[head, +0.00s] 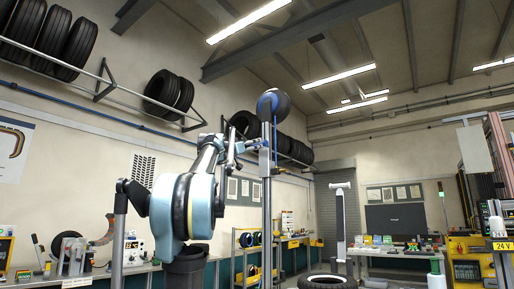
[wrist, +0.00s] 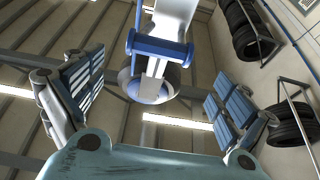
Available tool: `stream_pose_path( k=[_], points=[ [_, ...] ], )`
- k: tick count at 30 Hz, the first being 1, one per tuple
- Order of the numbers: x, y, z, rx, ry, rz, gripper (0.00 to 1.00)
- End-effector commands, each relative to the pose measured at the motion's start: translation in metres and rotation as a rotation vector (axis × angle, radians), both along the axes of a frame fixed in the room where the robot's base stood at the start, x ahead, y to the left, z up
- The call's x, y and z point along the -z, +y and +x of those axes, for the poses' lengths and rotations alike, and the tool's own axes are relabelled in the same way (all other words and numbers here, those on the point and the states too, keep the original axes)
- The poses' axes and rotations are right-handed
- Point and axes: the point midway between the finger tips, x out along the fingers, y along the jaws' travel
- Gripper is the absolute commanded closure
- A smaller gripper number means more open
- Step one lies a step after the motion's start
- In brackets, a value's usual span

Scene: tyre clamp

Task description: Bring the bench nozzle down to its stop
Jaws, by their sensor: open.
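A tall grey post (head: 267,185) stands right of my arm in the head view, with a blue hose along it and a dark round head with blue (head: 272,103) on top. My gripper (head: 231,150) is raised just left of this post. In the wrist view its ribbed fingers are spread wide and empty (wrist: 158,98). A white and blue part with a rounded blue-grey end (wrist: 150,88) shows between the fingers, apart from both. It appears to belong to the post; I cannot tell whether it is the nozzle. Its stop cannot be made out.
A tyre (head: 328,282) lies low in front, by a pale upright post (head: 340,225). Benches with tools line the left wall and back. Wall racks hold several tyres (head: 170,92). A rack with cables (head: 490,170) stands at right. Overhead space is open.

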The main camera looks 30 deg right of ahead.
Motion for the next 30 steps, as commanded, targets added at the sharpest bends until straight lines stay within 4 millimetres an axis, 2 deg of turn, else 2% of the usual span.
stream_pose_path(
  k=[6, 15, 21, 30],
  points=[
    [-0.013, -0.03, 0.011, 0.002, 0.0, 0.0, 0.05],
    [-0.027, -0.061, 0.025, 0.001, 0.0, 0.0, 0.05],
    [-0.032, -0.072, 0.03, 0.0, 0.0, 0.0, 0.05],
    [-0.033, -0.075, 0.031, -0.001, 0.0, 0.0, 0.05]
  ],
)
